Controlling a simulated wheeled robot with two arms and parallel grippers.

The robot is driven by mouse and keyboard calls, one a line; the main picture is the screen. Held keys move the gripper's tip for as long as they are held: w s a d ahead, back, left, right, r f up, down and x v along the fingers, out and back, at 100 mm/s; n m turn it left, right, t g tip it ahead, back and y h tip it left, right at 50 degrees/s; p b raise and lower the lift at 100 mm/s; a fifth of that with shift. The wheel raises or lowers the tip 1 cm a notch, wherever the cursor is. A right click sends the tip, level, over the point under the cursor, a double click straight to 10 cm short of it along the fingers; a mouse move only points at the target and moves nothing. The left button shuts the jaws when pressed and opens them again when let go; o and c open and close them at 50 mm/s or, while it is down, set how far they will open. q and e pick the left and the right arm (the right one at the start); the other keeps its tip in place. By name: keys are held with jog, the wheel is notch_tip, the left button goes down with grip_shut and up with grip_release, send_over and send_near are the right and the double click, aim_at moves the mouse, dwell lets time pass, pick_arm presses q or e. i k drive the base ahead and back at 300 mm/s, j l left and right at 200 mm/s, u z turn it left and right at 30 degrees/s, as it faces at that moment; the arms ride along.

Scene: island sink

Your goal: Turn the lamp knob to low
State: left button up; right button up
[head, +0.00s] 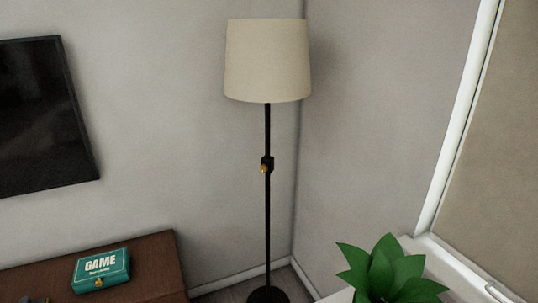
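A floor lamp with a cream shade (267,62) on a thin black pole (268,220) stands upright in the corner of the room. A small orange-brown knob (264,169) sticks out from a black housing partway up the pole. The knob is too small to read its setting. The shade does not look brightly lit. Neither of my grippers shows in the head view, and nothing touches the lamp.
A brown wooden cabinet (150,262) stands at the lower left with a teal game box (101,270) on it. A dark screen (45,115) hangs on the left wall. A green plant (385,272) is at the lower right near a window frame (462,110).

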aim_at(263, 168)
jog(key=i+j+u, duration=0.15)
jog(key=i+j, duration=0.75)
jog(key=j, duration=0.15)
